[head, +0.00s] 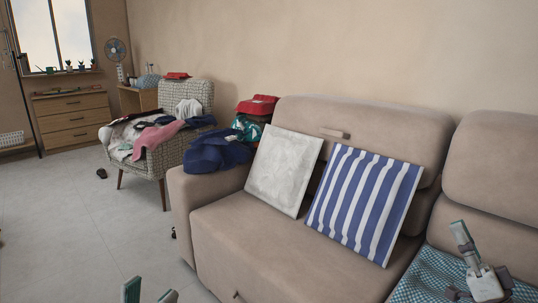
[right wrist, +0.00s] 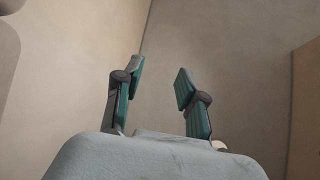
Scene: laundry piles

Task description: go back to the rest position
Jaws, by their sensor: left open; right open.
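My left gripper (head: 150,291) shows only as two teal-tipped fingers at the bottom edge of the head view. The fingers are apart with nothing between them, over the floor in front of the sofa. My right gripper (head: 467,246) shows at the lower right of the head view, in front of the sofa's right seat. In the right wrist view its two teal fingers (right wrist: 160,70) are spread and empty, with bare beige wall behind them. The rest of both arms is out of the frame.
A beige sofa (head: 280,245) holds a white cushion (head: 284,171), a striped cushion (head: 363,203) and a teal checked cloth (head: 425,276). Clothes lie on its left arm and on a wicker armchair (head: 190,93). The tiled floor (head: 60,235) at left is mostly clear.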

